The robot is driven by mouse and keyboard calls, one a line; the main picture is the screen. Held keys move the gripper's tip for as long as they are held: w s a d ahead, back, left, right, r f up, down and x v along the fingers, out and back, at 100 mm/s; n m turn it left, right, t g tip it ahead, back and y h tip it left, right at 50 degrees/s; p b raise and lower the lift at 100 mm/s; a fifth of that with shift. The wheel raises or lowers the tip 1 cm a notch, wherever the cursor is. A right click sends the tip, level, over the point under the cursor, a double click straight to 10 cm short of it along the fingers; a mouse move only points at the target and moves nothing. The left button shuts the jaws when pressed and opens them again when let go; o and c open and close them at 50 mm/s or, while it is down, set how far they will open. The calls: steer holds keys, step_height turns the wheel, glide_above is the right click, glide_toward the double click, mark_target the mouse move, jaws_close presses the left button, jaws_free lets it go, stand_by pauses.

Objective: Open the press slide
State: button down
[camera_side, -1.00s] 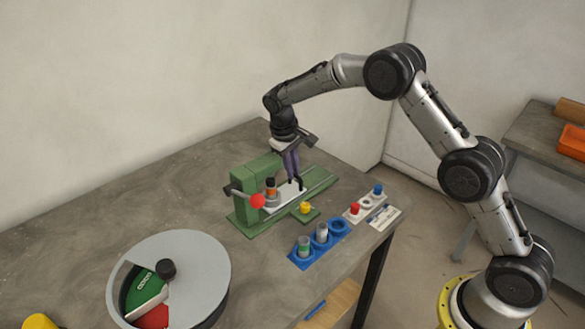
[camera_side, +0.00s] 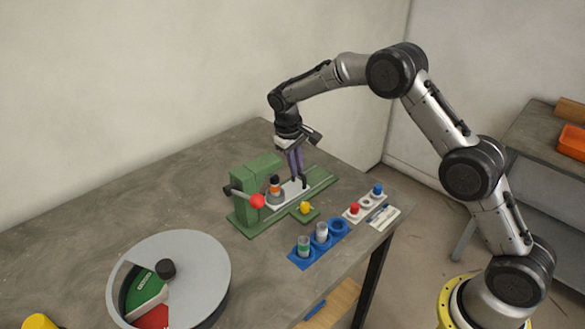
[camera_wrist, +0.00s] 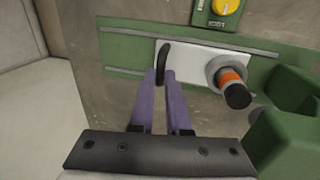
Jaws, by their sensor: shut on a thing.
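The green press (camera_side: 243,192) stands on the table with a red-knobbed lever (camera_side: 257,201) at its front. Its white slide plate (camera_side: 294,192) lies on the green rail and carries a grey holder with an orange and black piece (camera_side: 275,187). The slide (camera_wrist: 205,62) also shows in the wrist view, with the orange and black piece (camera_wrist: 234,85) at its right. My gripper (camera_side: 301,184) has purple fingers, which are shut on the black slide handle (camera_wrist: 163,56) at the plate's end. The fingertips (camera_wrist: 160,72) partly hide the handle.
A yellow button on a green base (camera_side: 306,208) sits beside the rail. A round grey turntable (camera_side: 200,265) is front left. The rail's far end is clear.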

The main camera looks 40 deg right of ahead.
steer(key=d, duration=0.9)
steer(key=shift+w+d+r, duration=0.1)
steer(key=shift+r, duration=0.05)
steer(key=c, duration=0.9)
jaws_free()
steer(key=a+r, duration=0.1)
steer(key=r, duration=0.3)
steer(key=a+r, duration=0.1)
steer(key=r, duration=0.8)
steer(key=shift+a+r, duration=0.2)
steer(key=shift+a, duration=0.2)
